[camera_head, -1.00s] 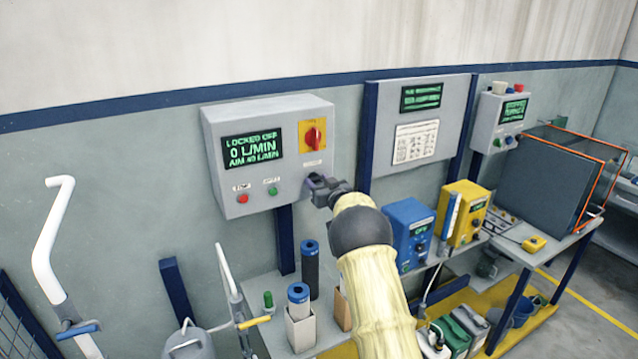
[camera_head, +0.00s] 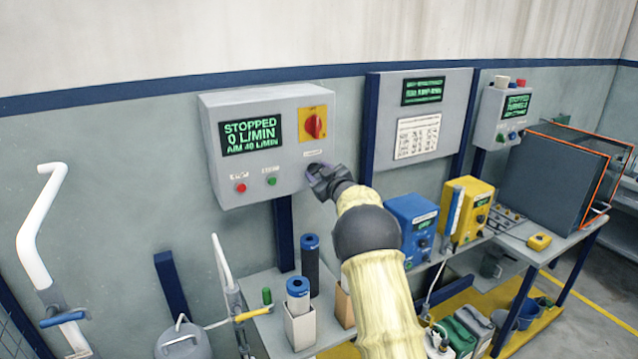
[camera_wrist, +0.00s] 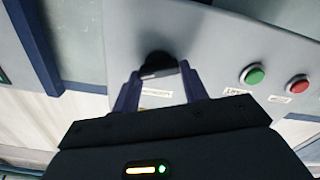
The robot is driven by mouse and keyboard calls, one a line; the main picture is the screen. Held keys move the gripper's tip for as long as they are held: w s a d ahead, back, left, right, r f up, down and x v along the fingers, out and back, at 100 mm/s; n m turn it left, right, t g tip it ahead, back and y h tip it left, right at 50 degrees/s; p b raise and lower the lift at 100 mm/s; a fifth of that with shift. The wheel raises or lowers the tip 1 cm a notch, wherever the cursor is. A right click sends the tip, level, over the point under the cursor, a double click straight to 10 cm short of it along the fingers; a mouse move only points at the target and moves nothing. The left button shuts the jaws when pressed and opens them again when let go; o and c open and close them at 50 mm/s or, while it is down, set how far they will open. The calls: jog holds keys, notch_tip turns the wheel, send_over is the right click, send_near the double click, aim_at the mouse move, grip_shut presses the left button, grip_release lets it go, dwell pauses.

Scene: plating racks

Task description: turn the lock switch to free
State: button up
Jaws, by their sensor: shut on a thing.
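The grey control box (camera_head: 222,166) hangs on the wall, and its display (camera_head: 251,135) reads "STOPPED 0 L/MIN AIM 40 L/MIN". My gripper (camera_head: 314,172) is at the box's lower right, where it hides the lock switch in the head view. In the wrist view the black lock switch (camera_wrist: 156,62) sits between the fingertips of my gripper (camera_wrist: 158,75), which is shut on it. The label by the switch is too blurred to read.
A red rotary knob (camera_head: 314,126) on a yellow plate is above my gripper. A red button (camera_head: 240,187) and a green button (camera_head: 272,181) are to its left. A blue unit (camera_head: 409,215) and a yellow unit (camera_head: 470,200) stand below right.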

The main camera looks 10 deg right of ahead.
jog(key=n+b, duration=0.6)
jog(key=shift+a+f, duration=0.15)
jog(key=shift+f, duration=0.2)
jog(key=n+b, duration=0.3)
jog(key=n, duration=0.1)
jog(key=shift+f, duration=0.1)
jog(key=shift+n+b, duration=1.05)
jog(key=shift+n, duration=0.55)
jog(key=o, duration=1)
jog(key=shift+s+r, duration=0.2)
jog(key=b+v, duration=0.5)
jog(key=v, duration=1.2)
